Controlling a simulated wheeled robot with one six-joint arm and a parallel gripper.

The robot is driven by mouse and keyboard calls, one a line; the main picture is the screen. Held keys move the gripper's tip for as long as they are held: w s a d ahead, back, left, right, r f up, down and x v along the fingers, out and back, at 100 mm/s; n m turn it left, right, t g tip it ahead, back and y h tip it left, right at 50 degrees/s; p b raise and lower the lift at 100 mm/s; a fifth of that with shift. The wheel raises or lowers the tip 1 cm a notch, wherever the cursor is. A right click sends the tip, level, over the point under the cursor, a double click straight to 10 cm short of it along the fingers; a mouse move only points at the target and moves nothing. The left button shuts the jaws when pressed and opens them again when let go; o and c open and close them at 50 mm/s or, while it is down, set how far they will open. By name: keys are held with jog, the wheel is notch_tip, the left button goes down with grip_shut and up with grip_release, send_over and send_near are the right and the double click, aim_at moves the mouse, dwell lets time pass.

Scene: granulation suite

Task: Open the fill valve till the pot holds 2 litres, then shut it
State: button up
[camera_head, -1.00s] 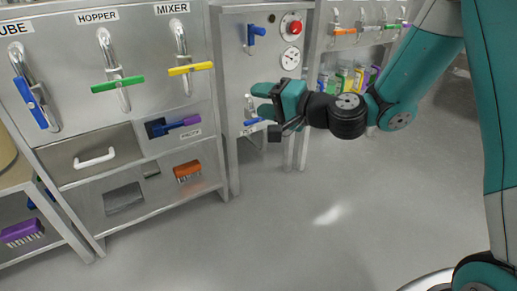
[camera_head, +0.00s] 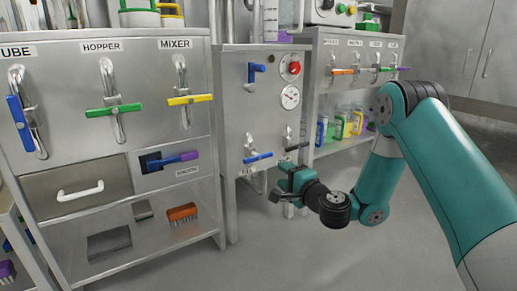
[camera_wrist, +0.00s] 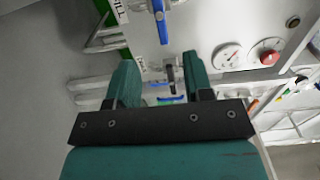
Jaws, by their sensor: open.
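The fill valve is a tap with a blue lever (camera_head: 257,158) low on the middle steel panel (camera_head: 240,115). Its lever lies roughly sideways. In the wrist view a blue lever (camera_wrist: 158,12) sits at the top edge beside a partly cut "FILL" label. A tap with a black lever (camera_head: 297,147) is to its right. My gripper (camera_head: 281,183) is open and empty, right of and below the blue lever in the head view, apart from it. The wrist view shows my two green fingers (camera_wrist: 159,72) spread, with a dark lever beyond them. I cannot make out the pot or its level.
The panel also has an upper blue handle (camera_head: 256,72), a red button (camera_head: 294,68) and a dial gauge (camera_head: 290,97). The left cabinet has a blue lever (camera_head: 18,122), a green lever (camera_head: 113,109) and a yellow lever (camera_head: 190,99). Bottles (camera_head: 340,127) stand right. Floor in front is clear.

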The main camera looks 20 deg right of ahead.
jog(key=p, duration=1.1)
send_near(260, 158)
jog(key=shift+w, duration=0.8)
jog(key=x, duration=0.2)
jog(key=b+x, duration=0.1)
jog(key=x, duration=0.2)
jog(key=b+x, duration=0.1)
jog(key=x, duration=0.2)
jog(key=shift+s+a+f, duration=0.15)
jog(key=shift+a, duration=0.15)
jog(key=shift+w+a, duration=0.15)
jog(key=shift+w, duration=0.5)
jog(key=shift+c, duration=0.2)
grip_shut()
